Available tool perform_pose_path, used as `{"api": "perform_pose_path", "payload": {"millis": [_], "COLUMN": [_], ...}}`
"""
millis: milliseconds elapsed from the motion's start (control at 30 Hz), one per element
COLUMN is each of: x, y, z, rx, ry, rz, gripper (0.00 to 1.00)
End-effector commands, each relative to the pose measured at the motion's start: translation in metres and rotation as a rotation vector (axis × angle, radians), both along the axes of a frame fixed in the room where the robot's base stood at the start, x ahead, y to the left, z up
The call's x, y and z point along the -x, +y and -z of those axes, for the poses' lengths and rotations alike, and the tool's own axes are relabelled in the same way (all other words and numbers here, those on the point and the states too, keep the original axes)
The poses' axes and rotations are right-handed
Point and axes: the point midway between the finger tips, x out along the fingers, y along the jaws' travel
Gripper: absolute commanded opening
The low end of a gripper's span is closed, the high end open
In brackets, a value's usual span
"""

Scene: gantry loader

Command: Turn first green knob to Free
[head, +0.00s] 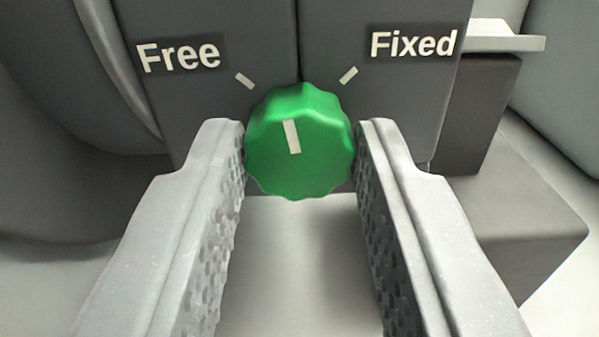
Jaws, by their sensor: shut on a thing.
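A green scalloped knob (297,165) is mounted on a dark grey panel (250,30). Its white pointer line points almost straight up, tilted slightly left, between two white tick marks. The left tick lies by the "Free" label (179,54), the right tick by the "Fixed" label (413,43). My gripper (299,165) has one finger on each side of the knob and is shut on it. The textured inner pads press against the knob's left and right sides. The knob's lower back is hidden.
A dark block (520,230) juts out to the right of the panel, with a pale ledge (495,40) above it. A curved grey surface (60,170) lies to the left. A light surface shows below the knob between the fingers.

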Motion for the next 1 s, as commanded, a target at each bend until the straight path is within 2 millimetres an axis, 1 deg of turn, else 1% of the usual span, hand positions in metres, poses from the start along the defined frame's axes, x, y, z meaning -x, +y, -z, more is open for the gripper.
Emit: {"api": "perform_pose_path", "payload": {"millis": [33, 267, 700, 1000], "x": [0.0001, 0.0001, -0.0002, -0.0001], "y": [-0.0023, -0.001, 0.0005, 0.0014], "z": [0.0003, 0.0011, 0.0018, 0.0014], "rx": [0.003, 0.091, 0.42, 0.59], "ry": [0.0, -0.002, -0.004, -0.002], "rz": [0.005, 0.006, 0.004, 0.002], "gripper": [0.06, 0.06, 0.06, 0.06]}}
